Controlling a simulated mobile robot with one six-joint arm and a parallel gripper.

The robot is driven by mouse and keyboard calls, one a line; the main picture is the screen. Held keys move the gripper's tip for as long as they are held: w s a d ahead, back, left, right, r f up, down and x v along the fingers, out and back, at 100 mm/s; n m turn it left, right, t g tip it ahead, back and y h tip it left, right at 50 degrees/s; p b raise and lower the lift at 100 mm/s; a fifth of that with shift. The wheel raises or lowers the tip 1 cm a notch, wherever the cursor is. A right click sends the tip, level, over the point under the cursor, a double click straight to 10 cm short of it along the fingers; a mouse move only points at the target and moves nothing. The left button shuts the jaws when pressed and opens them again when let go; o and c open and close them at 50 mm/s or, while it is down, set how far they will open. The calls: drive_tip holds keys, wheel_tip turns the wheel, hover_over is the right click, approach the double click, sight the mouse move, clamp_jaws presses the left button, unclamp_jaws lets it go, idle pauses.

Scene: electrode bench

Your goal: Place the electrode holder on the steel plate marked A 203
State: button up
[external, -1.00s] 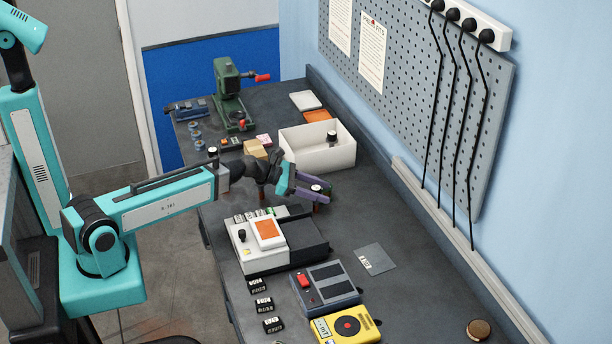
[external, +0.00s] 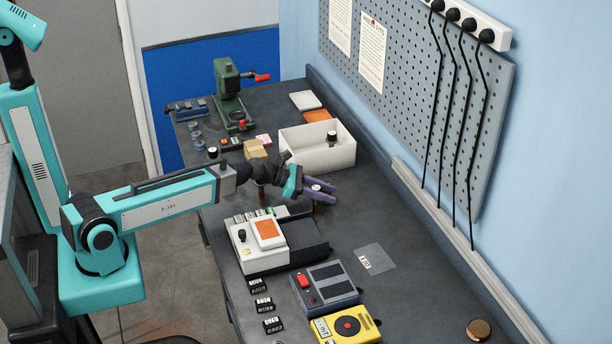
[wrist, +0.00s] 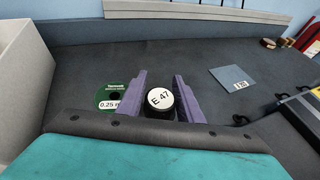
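The black cylinder with a white top marked E 47 (wrist: 160,99), which looks like the electrode holder, stands upright on the bench between my gripper's purple fingers (wrist: 158,82). In the external view its pale top (external: 316,187) shows between the fingers (external: 331,193). The fingers are spread on either side of it; firm contact is not visible. Its lower part is hidden. A flat grey steel plate (external: 376,257) with a small white label lies bare on the bench to the lower right; it also shows at right in the wrist view (wrist: 234,78). Its label is too small to read.
A white open bin (external: 318,153) stands behind my gripper, with a black-topped item in it. A green-labelled disc (wrist: 113,96) lies left of the fingers. A white device (external: 258,247), a grey box (external: 325,287) and a yellow meter (external: 345,325) stand in front.

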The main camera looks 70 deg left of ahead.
clamp_jaws()
drive_tip(key=shift+r, duration=0.15)
wheel_tip(320, 180, up, 10)
drive_tip(key=b, duration=0.2)
idle(0.6)
idle(0.5)
